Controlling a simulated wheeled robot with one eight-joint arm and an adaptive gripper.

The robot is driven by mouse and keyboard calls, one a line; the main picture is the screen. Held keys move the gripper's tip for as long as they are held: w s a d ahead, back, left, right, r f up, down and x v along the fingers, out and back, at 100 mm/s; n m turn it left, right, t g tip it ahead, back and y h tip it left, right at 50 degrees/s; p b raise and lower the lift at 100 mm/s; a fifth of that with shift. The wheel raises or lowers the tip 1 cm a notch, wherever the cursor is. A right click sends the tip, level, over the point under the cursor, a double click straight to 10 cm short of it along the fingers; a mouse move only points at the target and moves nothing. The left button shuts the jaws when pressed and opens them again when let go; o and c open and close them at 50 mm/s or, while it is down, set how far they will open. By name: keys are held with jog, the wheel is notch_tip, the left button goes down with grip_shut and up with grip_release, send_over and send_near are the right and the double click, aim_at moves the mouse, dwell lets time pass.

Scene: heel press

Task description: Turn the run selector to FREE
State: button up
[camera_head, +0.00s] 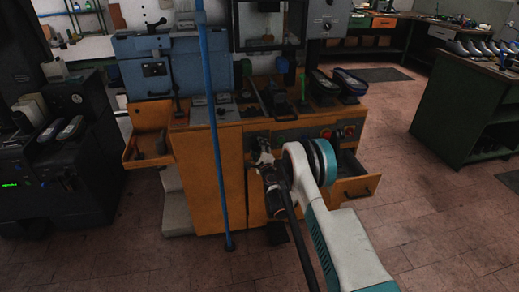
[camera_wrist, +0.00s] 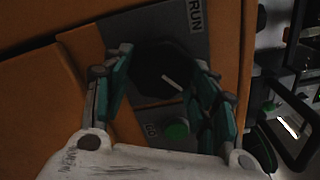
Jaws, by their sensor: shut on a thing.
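The run selector (camera_wrist: 158,68) is a dark knob with a short white pointer line, on a grey panel (camera_wrist: 150,22) marked RUN in the wrist view. The pointer slants toward the lower right of that view. My gripper (camera_wrist: 163,60) has its fingers on either side of the knob and is shut on it. No FREE marking is readable; the fingers and the knob hide part of the panel. In the head view my gripper (camera_head: 264,160) is at the front of the orange machine (camera_head: 213,160), and my arm hides the selector.
A green button (camera_wrist: 177,130) marked GO sits close below the knob in the wrist view. In the head view a red button (camera_head: 326,133) is to the right on the panel. An open drawer (camera_head: 356,187) juts out below it. A blue upright pole (camera_head: 220,150) stands left.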

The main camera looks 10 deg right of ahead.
jog(key=shift+s+f+m, duration=0.1)
jog(key=shift+m, duration=0.6)
jog(key=o, duration=1.1)
jog(key=s, duration=0.7)
jog(key=shift+s, duration=0.2)
